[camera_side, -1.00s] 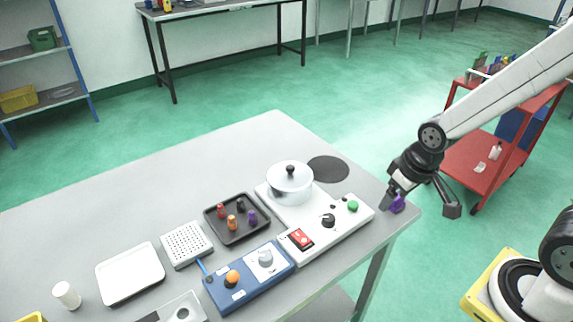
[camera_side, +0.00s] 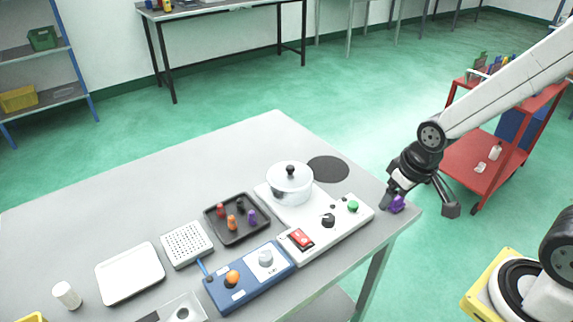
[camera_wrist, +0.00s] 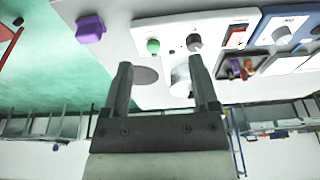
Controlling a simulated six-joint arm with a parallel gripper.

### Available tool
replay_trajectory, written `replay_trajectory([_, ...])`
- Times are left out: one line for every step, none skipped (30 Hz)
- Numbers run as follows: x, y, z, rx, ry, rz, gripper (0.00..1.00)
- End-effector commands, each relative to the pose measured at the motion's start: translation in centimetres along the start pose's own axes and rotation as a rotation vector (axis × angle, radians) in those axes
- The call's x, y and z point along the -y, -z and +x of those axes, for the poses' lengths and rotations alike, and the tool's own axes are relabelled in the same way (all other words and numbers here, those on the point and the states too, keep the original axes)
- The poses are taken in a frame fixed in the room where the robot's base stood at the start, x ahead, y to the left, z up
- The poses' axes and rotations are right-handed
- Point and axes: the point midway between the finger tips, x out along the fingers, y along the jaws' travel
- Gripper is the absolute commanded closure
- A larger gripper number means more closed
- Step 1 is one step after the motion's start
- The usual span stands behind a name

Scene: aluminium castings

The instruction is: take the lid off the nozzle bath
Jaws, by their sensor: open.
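The nozzle bath (camera_side: 290,190) is a round silvery-white pot on a white control unit. Its lid (camera_side: 281,171), with a dark round knob, sits on top of it. A pale round shape between my finger ends in the wrist view (camera_wrist: 181,80) looks like the pot, partly hidden by a finger. My gripper (camera_side: 392,196) is at the right corner of the table, to the right of the pot and apart from it. In the wrist view my gripper (camera_wrist: 160,65) has its two fingers spread with nothing held between them.
A purple block (camera_side: 397,204) is at the table corner close to my gripper. The white unit (camera_side: 350,220) carries a green button, black knob and red switch. A dark disc (camera_side: 328,169) lies behind the pot. A tray of pegs (camera_side: 212,228) and blue box (camera_side: 222,291) stand left.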

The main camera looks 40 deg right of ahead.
Motion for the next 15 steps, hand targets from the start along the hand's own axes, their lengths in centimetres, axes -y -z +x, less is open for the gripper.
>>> replay_trajectory([0.0, 0.3, 0.0, 0.001, 0.0, 0.007, 0.23])
replay_trajectory([0.1, 0.5, 0.0, 0.002, 0.0, 0.013, 0.23])
replay_trajectory([0.1, 0.8, 0.0, 0.004, 0.001, 0.025, 0.23])
replay_trajectory([0.1, 1.1, 0.1, 0.006, 0.001, 0.036, 0.23])
replay_trajectory([0.2, 1.5, 0.1, 0.008, 0.001, 0.049, 0.23])
replay_trajectory([0.2, 2.0, 0.1, 0.013, 0.001, 0.071, 0.23])
replay_trajectory([0.3, 2.5, 0.2, 0.016, 0.001, 0.089, 0.23])
replay_trajectory([0.3, 3.1, 0.2, 0.019, 0.001, 0.11, 0.23])
replay_trajectory([0.5, 3.9, 0.3, 0.026, 0.001, 0.141, 0.23])
replay_trajectory([0.5, 4.5, 0.3, 0.03, 0.0, 0.167, 0.23])
replay_trajectory([0.6, 5.2, 0.4, 0.035, 0.0, 0.194, 0.23])
replay_trajectory([0.7, 6.2, 0.5, 0.042, -0.001, 0.232, 0.23])
replay_trajectory([0.8, 6.9, 0.6, 0.048, -0.002, 0.262, 0.23])
replay_trajectory([0.9, 7.7, 0.7, 0.052, -0.003, 0.293, 0.23])
replay_trajectory([1.1, 8.7, 0.8, 0.06, -0.006, 0.335, 0.23])
